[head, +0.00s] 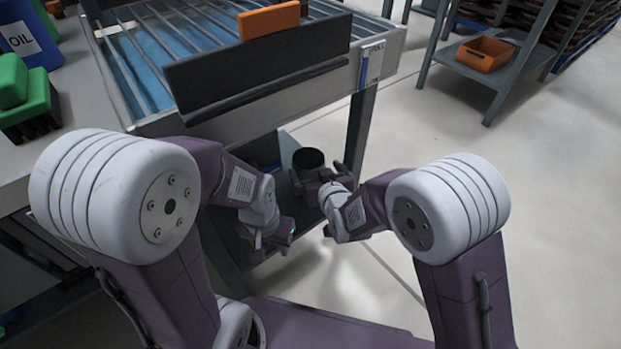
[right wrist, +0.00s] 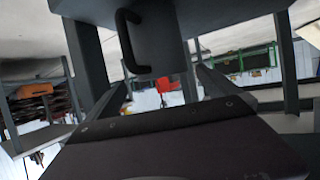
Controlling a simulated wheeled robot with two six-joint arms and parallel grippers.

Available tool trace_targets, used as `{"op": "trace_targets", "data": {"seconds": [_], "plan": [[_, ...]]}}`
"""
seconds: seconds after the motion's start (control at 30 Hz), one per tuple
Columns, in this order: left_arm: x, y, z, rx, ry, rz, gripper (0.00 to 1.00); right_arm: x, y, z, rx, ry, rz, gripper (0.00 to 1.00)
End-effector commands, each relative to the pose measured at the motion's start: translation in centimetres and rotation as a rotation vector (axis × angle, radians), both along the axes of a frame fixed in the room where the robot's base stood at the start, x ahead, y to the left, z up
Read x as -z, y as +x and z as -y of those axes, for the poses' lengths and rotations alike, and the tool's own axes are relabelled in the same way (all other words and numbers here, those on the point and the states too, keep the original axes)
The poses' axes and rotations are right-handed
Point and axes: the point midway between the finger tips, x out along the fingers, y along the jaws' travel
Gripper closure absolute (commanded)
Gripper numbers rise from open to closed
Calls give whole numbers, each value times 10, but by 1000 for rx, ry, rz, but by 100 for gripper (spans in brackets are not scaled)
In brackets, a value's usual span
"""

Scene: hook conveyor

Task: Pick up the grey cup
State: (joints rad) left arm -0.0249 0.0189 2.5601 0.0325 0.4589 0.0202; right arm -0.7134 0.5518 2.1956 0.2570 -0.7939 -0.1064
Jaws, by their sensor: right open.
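The grey cup (head: 308,159) is dark and upright, with its open rim up, on or over the lower shelf below the conveyor in the head view. It fills the upper middle of the right wrist view (right wrist: 160,35), with its dark handle on the left side. My right gripper (head: 318,180) is open just in front of the cup, its fingers spread toward either side of it.
The conveyor (head: 160,60) with a dark front panel (head: 262,67) and an orange block (head: 268,19) stands above the cup. A leg (head: 358,130) rises right of the cup. An orange bin (head: 485,54) sits on a rack at right. Floor at right is clear.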

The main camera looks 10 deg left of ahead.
Motion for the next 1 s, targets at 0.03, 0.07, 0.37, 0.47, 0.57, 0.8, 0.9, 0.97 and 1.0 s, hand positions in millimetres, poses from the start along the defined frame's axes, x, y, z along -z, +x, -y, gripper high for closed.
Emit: {"op": "trace_targets", "data": {"seconds": [0.03,0.07,0.37,0.47,0.57,0.8,0.9,0.97,1.0], "plan": [[2,0,0,0,0,0,64,2,3,-2,0,0,0,0],[2,0,0,0,0,0,64,2,4,-2,0,0,0,0],[13,0,0,0,0,0,64,18,33,-23,1,0,0,0],[15,0,0,0,0,0,64,21,42,-28,1,0,-1,0],[15,0,0,0,0,0,64,21,45,-29,1,0,0,0],[14,0,0,0,0,0,64,20,44,-29,0,1,0,28],[14,0,0,0,0,0,64,20,44,-29,0,1,0,56],[14,0,0,0,0,0,64,20,44,-29,0,1,0,72],[14,0,0,0,0,0,64,20,44,-29,0,1,0,83]]}}
